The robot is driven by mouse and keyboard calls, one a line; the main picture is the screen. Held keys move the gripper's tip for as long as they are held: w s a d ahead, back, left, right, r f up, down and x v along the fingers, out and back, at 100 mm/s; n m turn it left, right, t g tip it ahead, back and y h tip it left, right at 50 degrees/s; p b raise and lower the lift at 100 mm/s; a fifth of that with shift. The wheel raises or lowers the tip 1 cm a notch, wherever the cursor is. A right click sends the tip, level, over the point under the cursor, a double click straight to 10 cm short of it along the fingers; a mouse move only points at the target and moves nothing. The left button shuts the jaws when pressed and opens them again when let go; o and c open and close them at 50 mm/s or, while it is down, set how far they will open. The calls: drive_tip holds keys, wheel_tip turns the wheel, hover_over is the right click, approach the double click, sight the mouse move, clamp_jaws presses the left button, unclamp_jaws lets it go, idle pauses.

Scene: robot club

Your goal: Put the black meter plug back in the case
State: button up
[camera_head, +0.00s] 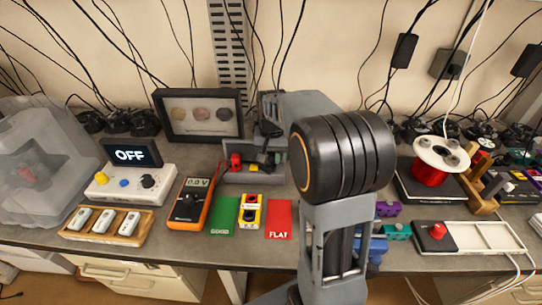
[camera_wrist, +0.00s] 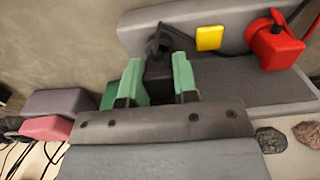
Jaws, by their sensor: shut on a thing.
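My gripper (camera_wrist: 158,66) has green fingers shut on the black meter plug (camera_wrist: 158,78) in the wrist view. A dark cable rises from the plug. The plug is at the grey case (camera_wrist: 245,90), beside the case wall with a yellow label (camera_wrist: 209,38). I cannot tell whether the plug touches the case floor. The red plug (camera_wrist: 273,42) sits at the other end of the case. In the head view the case (camera_head: 238,178) stands behind the green card, with the red plug (camera_head: 235,160) at its left. My arm hides part of the case's right side.
An orange multimeter (camera_head: 188,204) reading 0.0 V stands left of the case. A yellow tester (camera_head: 249,211) lies between the green card (camera_head: 223,217) and red card (camera_head: 279,219). A framed display (camera_head: 198,114) stands behind. A wire spool (camera_head: 440,160) is at right.

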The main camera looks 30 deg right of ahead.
drive_tip(key=shift+f, duration=0.85)
idle(2.0)
drive_tip(key=o, duration=1)
wheel_tip(320, 180, up, 14)
drive_tip(key=shift+f, duration=0.1)
drive_tip(key=shift+n, duration=0.7)
drive_tip(key=f, duration=0.4)
drive_tip(key=shift+s+a, duration=0.15)
drive_tip(key=shift+s, duration=0.15)
drive_tip(key=s+a+f+n+t, duration=0.1)
drive_tip(key=s+a+f, duration=0.1)
drive_tip(key=s, duration=0.3)
drive_tip(key=s+a+f+n+t, duration=0.1)
drive_tip(key=s+a+f+n, duration=0.1)
drive_tip(key=s+a, duration=0.2)
drive_tip(key=s+a+f+n+t, duration=0.1)
drive_tip(key=s+a+f, duration=0.1)
drive_tip(key=s, duration=0.4)
drive_tip(key=shift+s+a+n, duration=0.25)
drive_tip(key=shift+a+n, duration=0.05)
drive_tip(key=shift+a, duration=0.4)
